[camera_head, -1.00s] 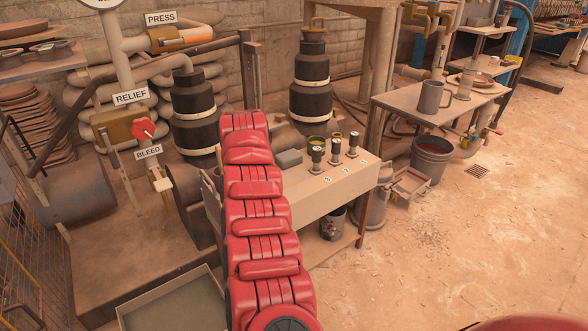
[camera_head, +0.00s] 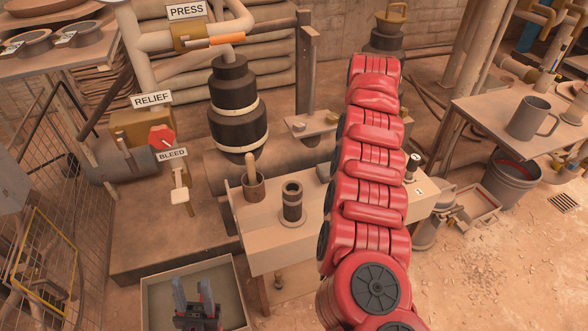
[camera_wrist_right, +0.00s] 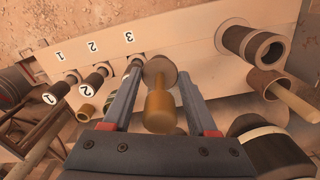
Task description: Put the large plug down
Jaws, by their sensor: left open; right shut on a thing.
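The large plug (camera_wrist_right: 160,108), a brass-coloured handle with a round grey disc, is between the fingers of my right gripper (camera_wrist_right: 159,72) in the right wrist view. That gripper is shut on it, above the bench; whether the plug touches the bench I cannot tell. In the head view my red right arm hides this gripper and the plug. My left gripper (camera_head: 194,300) is open and empty over the grey tray (camera_head: 237,295) at the bottom left.
The bench (camera_head: 272,235) carries a dark hollow cylinder (camera_head: 292,205), a cup with a wooden handle (camera_head: 254,186), and numbered black-handled pieces (camera_wrist_right: 56,92) beside labels 1, 2 and 3. A banded black column (camera_head: 234,108) stands behind. Bench room between cylinder and label 3 looks clear.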

